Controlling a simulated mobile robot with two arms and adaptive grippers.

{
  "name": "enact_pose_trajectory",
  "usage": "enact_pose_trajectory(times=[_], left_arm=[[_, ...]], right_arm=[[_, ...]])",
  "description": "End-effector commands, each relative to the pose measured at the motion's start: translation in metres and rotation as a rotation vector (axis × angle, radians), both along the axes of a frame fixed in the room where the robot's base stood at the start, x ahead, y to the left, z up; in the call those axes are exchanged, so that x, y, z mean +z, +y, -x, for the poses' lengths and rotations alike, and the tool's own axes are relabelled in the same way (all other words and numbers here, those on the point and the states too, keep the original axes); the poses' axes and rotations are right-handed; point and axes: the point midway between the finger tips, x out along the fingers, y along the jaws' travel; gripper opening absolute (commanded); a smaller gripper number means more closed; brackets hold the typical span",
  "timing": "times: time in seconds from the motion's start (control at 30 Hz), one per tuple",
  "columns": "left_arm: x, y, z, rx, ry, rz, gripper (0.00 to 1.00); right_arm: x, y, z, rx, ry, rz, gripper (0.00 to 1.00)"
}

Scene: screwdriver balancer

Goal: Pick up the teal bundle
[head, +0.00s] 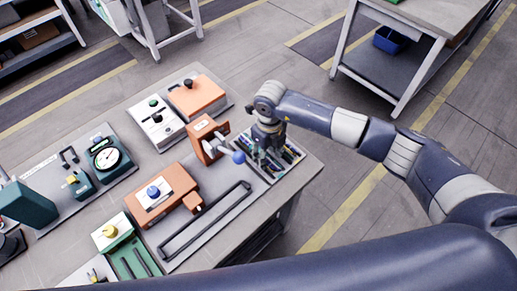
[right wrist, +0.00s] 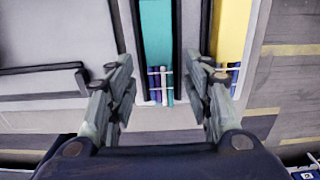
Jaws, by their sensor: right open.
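A teal-lined compartment (right wrist: 157,32) of the tray (head: 297,153) shows between my right gripper's fingers in the right wrist view. A small bundle (right wrist: 160,86) of thin teal, purple and pale rods with light bands lies at its near end. My right gripper (right wrist: 161,92) is open, with one finger on each side of the bundle and a gap to it. I cannot tell its height above the bundle. In the head view my right gripper (head: 265,147) points down over the tray and hides part of it. My left gripper is not in view.
A yellow compartment (right wrist: 231,32) with a bluish bundle (right wrist: 234,78) lies just right of the teal one. A brown fixture (head: 205,139) with a blue ball knob (head: 239,157) stands close left of my right gripper. Floor lies beyond the table's right edge.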

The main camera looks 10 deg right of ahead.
Motion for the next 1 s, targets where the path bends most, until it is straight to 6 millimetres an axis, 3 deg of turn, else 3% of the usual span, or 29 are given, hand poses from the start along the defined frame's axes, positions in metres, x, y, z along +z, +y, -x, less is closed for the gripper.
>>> enact_pose_trajectory(times=[0.13,0.37,0.57,0.6,1.0], left_arm=[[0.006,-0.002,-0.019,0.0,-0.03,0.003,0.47],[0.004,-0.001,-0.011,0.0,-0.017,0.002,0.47],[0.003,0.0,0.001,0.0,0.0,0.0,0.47],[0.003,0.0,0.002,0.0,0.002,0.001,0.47],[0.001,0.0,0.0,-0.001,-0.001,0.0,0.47]], right_arm=[[-0.013,0.0,0.0,-0.001,0.001,0.001,0.47],[-0.015,0.0,0.0,0.0,-0.001,0.0,0.47],[-0.014,0.0,0.0,0.0,-0.001,0.0,0.04],[-0.014,0.0,0.0,0.0,-0.001,0.0,0.02],[-0.007,0.0,-0.002,-0.001,-0.004,-0.001,0.02]])
